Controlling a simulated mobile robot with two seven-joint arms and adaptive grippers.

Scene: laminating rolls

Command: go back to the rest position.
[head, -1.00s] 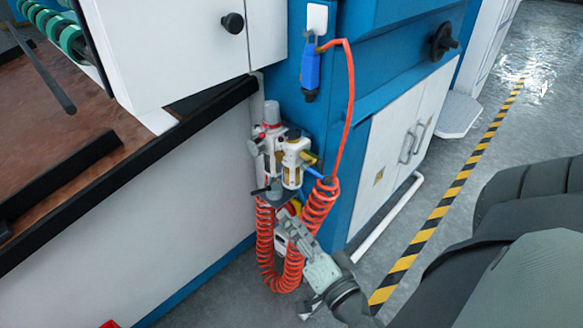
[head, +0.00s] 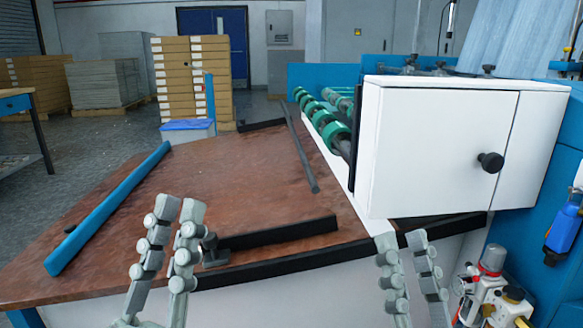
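My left gripper (head: 180,212) is in the lower left of the head view, fingers pointing up, in front of the brown table's near edge. Its two fingers stand apart with a narrow gap, open and empty. My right gripper (head: 402,242) is in the lower middle, below the white cabinet (head: 430,145). Its fingers also point up, apart and with nothing between them. The wrists and arms are mostly cut off by the bottom edge of the view.
The brown tabletop (head: 240,195) carries a blue bar (head: 110,207) and black rails (head: 278,233). Green rollers (head: 335,133) stand beside the white cabinet. An air regulator (head: 490,285) is at the lower right. Stacked boxes (head: 192,80) stand behind.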

